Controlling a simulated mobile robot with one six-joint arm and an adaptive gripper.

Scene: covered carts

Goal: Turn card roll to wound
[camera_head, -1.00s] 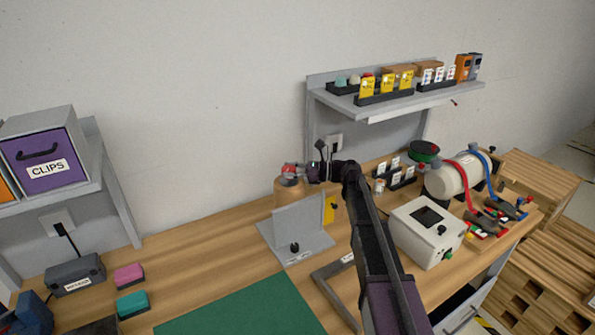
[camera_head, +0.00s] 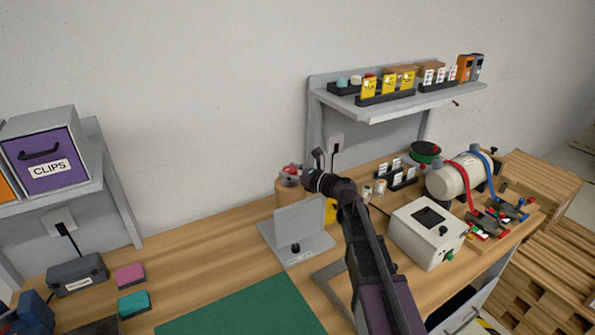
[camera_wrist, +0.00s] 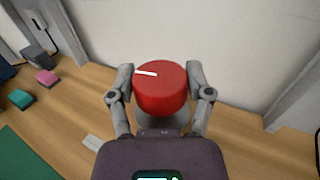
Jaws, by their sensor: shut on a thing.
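A red round knob (camera_wrist: 162,92) with a white line on its top face fills the middle of the wrist view. The white line points to the left from near the knob's centre. My gripper (camera_wrist: 161,76) is shut on the knob, one finger on each side. In the head view the red knob (camera_head: 291,168) shows at the top of a brown cylinder (camera_head: 286,194), which I take for the card roll, behind a grey angled stand (camera_head: 298,230). My gripper (camera_head: 290,174) partly covers the knob there. The cylinder's lower part is hidden by the stand.
A white box with a dark screen (camera_head: 427,232) stands right of my arm. A shelf (camera_head: 435,97) with small cards and boxes is above, on the wall. A green mat (camera_head: 245,310) and pink and teal blocks lie to the left.

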